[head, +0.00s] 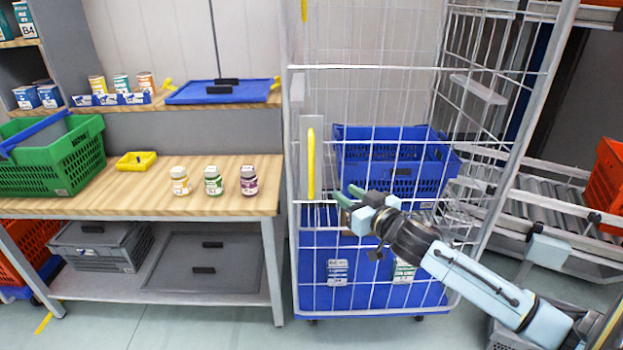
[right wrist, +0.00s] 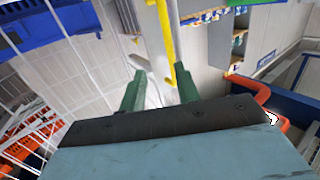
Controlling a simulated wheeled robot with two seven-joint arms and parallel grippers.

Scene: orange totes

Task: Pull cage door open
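The wire cage (head: 372,110) stands in the middle of the head view, its front door of thin white bars facing me. A yellow vertical handle (head: 311,165) is on a grey plate at the door's left side. My right gripper (head: 348,194) comes in from the right and is a little right of the handle, in front of the bars. In the right wrist view the two green fingers (right wrist: 160,84) are apart, and the yellow handle (right wrist: 165,38) shows beyond and between them. I cannot tell any contact. My left gripper is not in view.
A blue crate (head: 385,150) and blue boxes are inside the cage. Left is a wooden bench (head: 110,200) with a green crate (head: 62,160) and several jars. Right is a roller conveyor (head: 560,212) with an orange tote (head: 609,185). Floor shows in front.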

